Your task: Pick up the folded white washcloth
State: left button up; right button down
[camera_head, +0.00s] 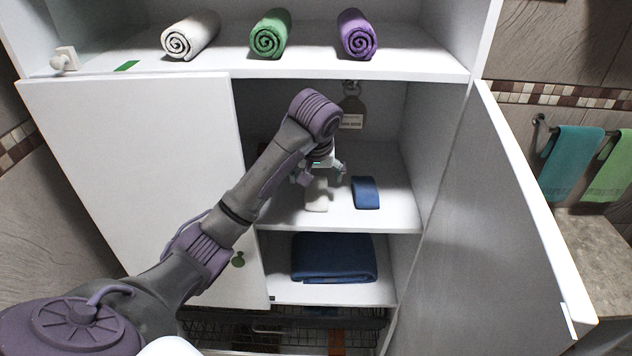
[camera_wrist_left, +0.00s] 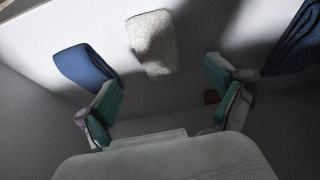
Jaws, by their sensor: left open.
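The folded white washcloth (camera_head: 317,196) lies on the middle shelf (camera_head: 390,216) inside the open cabinet. My left gripper (camera_head: 320,172) reaches in above and just behind it, and partly covers it in the head view. In the left wrist view, the white washcloth (camera_wrist_left: 153,42) lies ahead of the spread green fingertips of the left gripper (camera_wrist_left: 165,85), roughly in line with the gap between them. The fingers are open, with nothing between them. A shadow falls on part of the cloth. My right gripper does not show.
A folded blue cloth (camera_head: 366,193) lies just right of the washcloth. A larger dark blue towel (camera_head: 333,258) is on the shelf below. The cabinet's left door (camera_head: 150,170) and open right door (camera_head: 500,220) flank the opening. Rolled white (camera_head: 191,36), green (camera_head: 270,34) and purple (camera_head: 357,35) towels sit above.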

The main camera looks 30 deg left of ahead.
aim_at(316, 191)
pick_arm(q)
jog(key=shift+s+d+f+b, duration=0.3)
jog(key=shift+s+d+f, duration=0.15)
jog(key=shift+d, duration=0.15)
jog(key=shift+w+a+f, duration=0.15)
jog(key=shift+a+f, duration=0.05)
jog(key=shift+f, duration=0.05)
jog(key=b+x, duration=0.1)
jog(key=x, duration=0.1)
jog(key=shift+w+a+f+b, duration=0.1)
jog(key=shift+a+f+b, duration=0.1)
jog(key=shift+a+b, duration=0.15)
jog(key=shift+w+a+p, duration=0.1)
jog(key=shift+w+p, duration=0.15)
jog(key=shift+p, duration=0.8)
jog(key=shift+x, duration=1.15)
jog(key=shift+w+f, duration=0.1)
jog(key=shift+f, duration=0.15)
jog(key=c, duration=1.1)
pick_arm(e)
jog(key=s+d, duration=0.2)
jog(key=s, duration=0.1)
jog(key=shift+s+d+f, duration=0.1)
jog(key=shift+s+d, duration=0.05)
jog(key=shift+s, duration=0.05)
